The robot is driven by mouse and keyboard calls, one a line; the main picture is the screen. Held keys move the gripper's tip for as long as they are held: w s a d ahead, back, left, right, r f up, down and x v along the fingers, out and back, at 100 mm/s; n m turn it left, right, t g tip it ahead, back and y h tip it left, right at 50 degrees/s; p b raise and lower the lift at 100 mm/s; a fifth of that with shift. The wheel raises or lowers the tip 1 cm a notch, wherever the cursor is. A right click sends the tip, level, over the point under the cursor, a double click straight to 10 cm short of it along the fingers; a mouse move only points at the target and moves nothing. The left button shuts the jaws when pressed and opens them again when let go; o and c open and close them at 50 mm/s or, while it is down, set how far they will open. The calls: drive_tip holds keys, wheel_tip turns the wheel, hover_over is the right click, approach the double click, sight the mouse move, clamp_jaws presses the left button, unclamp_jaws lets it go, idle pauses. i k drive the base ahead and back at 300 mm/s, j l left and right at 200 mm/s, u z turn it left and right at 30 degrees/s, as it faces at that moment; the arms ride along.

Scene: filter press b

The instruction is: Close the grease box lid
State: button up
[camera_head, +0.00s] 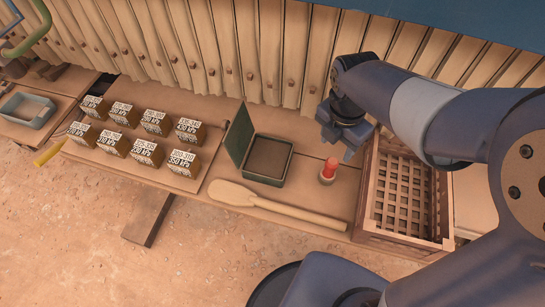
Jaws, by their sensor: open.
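The grease box (265,172) is a small dark green box on the wooden bench. Its lid (240,134) stands raised, roughly upright, along the box's left side, so the box is open and its brownish inside shows. My gripper (345,149) is to the right of the box, above the bench near the crate's left edge. It points downward, is open and holds nothing that I can see. It is apart from the box and the lid.
A wooden paddle (275,205) lies in front of the box. A slatted crate (402,200) is at right. Several labelled blocks (150,150) stand at left.

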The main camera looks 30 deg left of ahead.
sight(237, 138)
drive_tip(key=k+j, duration=0.1)
drive_tip(key=j, duration=0.9)
drive_tip(key=k+j, duration=0.15)
drive_tip(key=j, duration=0.4)
